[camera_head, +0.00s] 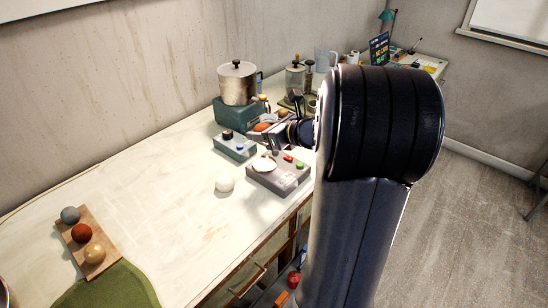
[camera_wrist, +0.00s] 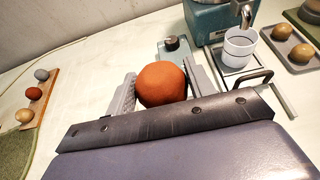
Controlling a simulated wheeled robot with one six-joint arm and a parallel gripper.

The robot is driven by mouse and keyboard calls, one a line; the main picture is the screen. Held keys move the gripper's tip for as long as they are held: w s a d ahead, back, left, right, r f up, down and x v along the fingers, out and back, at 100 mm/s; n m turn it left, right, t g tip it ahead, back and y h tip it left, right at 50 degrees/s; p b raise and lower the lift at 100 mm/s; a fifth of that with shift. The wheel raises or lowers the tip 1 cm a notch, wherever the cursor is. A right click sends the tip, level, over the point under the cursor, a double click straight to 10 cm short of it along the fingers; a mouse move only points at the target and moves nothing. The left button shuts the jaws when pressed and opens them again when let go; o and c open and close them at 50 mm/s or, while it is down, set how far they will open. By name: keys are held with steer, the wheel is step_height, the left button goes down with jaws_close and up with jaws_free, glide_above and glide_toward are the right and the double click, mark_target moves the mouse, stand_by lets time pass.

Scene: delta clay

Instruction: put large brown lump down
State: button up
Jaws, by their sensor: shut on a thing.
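The large brown lump (camera_wrist: 162,84), round and orange-brown, sits between the two fingers of my gripper (camera_wrist: 160,76) in the wrist view. My gripper is shut on it, with a grey finger on each side. In the head view the lump (camera_head: 262,127) shows small beyond the end of my arm, near the teal base of the metal pot. My gripper (camera_head: 272,126) is partly hidden there by my arm. I cannot tell whether the lump touches a surface.
A wooden board (camera_head: 101,268) with three balls lies at the table's left. The table's left middle is clear.

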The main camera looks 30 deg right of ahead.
mark_target(264, 165)
step_height(264, 165, down, 9)
steer(key=shift+f, duration=0.15)
steer(key=shift+f+b, duration=0.2)
steer(key=shift+b, duration=0.3)
steer(key=o, duration=1)
steer(key=shift+r, duration=0.1)
steer(key=shift+o, duration=0.2)
steer(key=shift+r, duration=0.1)
steer(key=shift+s+r+p, duration=0.1)
steer(key=shift+r+p, duration=0.05)
steer(key=shift+p, duration=0.2)
steer(key=b+v, duration=0.1)
steer(key=v, duration=1)
steer(key=shift+s, duration=0.35)
steer(key=shift+d+r, duration=0.1)
